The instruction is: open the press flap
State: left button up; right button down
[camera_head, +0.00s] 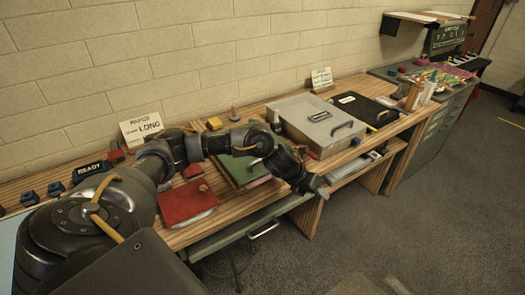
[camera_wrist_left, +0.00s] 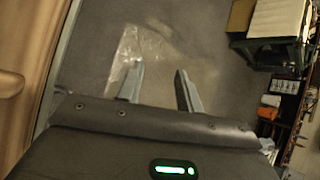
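I cannot tell for sure which thing is the press flap. A grey box (camera_head: 306,115) with a flat lid, a label and a bar handle (camera_head: 342,128) stands on the wooden bench, its lid down. My left gripper (camera_head: 318,188) hangs past the bench's front edge, right of the green panel and below the grey box, touching neither. My right gripper is out of view.
A black flat case (camera_head: 365,108) lies right of the grey box. The wooden bench (camera_head: 285,188) has a front edge near my left gripper and a drawer handle (camera_head: 263,229) below.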

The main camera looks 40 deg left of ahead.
pick_arm(q)
jog(key=s+a+r+m+g+y, duration=0.1)
jog(key=a+r, duration=0.6)
jog(key=a, duration=0.6)
jog(key=s+a+r+m+g+y, duration=0.15)
jog(key=a+r, duration=0.45)
jog(key=a, duration=0.7)
jog(key=shift+t+h, duration=0.25)
jog(key=p+x, duration=0.2)
jog(key=x, duration=0.8)
jog(key=shift+d+f, duration=0.2)
jog(key=shift+f, duration=0.1)
grip_shut()
